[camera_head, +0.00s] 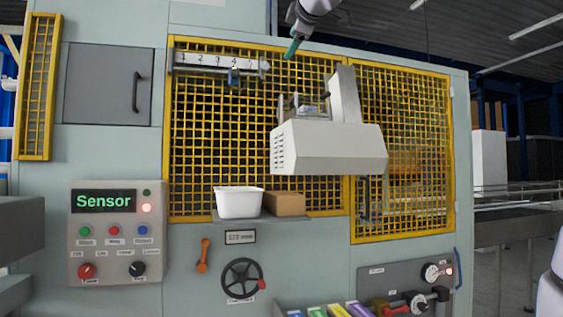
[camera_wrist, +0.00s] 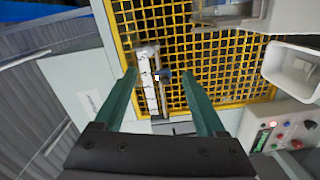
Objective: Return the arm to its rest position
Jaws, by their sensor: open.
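My gripper (camera_head: 292,47) shows at the top middle of the head view, high in front of the machine's yellow mesh guard. In the wrist view my gripper (camera_wrist: 163,85) has its two green fingers spread apart, with nothing held between them. Beyond the fingers in that view lies the numbered scale (camera_wrist: 150,85) with its blue slider (camera_wrist: 163,76). The scale (camera_head: 205,60) is at the upper left of the mesh in the head view. My gripper looks apart from the scale and the mesh.
A grey housing (camera_head: 328,147) juts out from the mesh (camera_head: 225,130). A white bin (camera_head: 239,203) and brown box (camera_head: 285,204) sit on a small shelf below. A control panel (camera_head: 118,238) reading "Sensor" is at left. A handwheel (camera_head: 242,280) and orange lever (camera_head: 203,256) are low.

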